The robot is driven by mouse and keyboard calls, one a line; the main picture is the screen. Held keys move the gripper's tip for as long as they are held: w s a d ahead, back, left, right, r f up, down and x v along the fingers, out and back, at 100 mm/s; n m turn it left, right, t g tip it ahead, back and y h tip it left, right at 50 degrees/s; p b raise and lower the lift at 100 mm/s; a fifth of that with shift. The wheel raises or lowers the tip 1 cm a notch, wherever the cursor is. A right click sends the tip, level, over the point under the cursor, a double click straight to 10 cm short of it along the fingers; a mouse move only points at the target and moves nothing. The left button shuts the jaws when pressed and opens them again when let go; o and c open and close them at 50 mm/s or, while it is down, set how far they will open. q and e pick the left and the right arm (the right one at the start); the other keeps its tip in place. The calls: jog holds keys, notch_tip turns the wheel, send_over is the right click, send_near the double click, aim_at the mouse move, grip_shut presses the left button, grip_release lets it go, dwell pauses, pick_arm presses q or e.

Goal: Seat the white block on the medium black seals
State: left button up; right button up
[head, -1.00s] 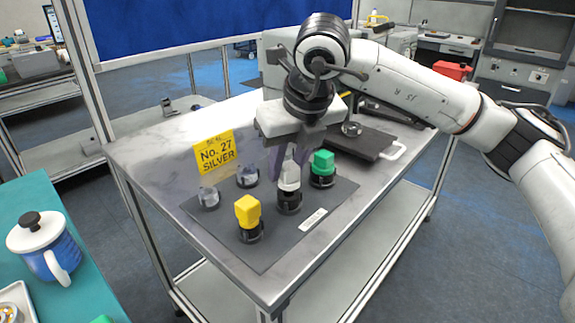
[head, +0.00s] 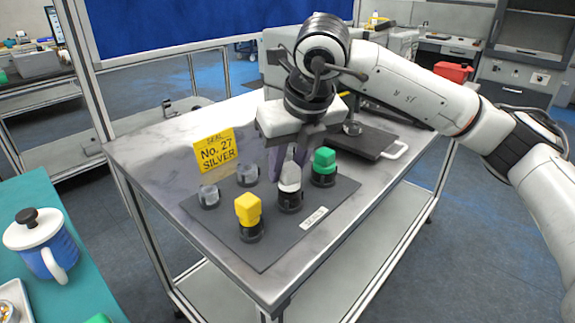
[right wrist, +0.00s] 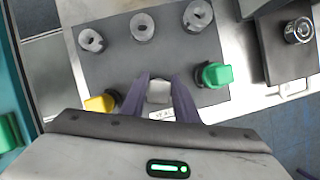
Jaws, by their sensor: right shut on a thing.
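The white block (head: 290,177) stands upright over a black ring seat (head: 290,201) on the dark mat, between the yellow and green blocks. It looks set down onto the ring; I cannot tell whether it is fully down. My right gripper (head: 286,165) comes from above and is shut on the white block. In the right wrist view the block (right wrist: 159,92) sits between the two purple-grey fingers (right wrist: 159,100). The fingers hide part of the block and the far side of the seat. My left gripper is not in view.
A yellow block (head: 248,208) and a green block (head: 324,160) stand on black rings either side. Grey ring pieces (head: 209,196) are at the mat's back. A yellow sign (head: 216,150) reads "No. 27 SILVER". A dark tray (head: 375,143) lies right.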

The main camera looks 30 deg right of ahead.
jog(key=shift+f+b, duration=0.75)
jog(key=shift+b, duration=0.1)
dwell(0.6)
jog(key=o, duration=1.5)
jog(key=shift+c, duration=0.2)
jog(key=shift+r, duration=0.1)
jog(key=shift+r+p, duration=2.55)
jog(key=shift+r, duration=1.25)
jog(key=shift+f, duration=0.15)
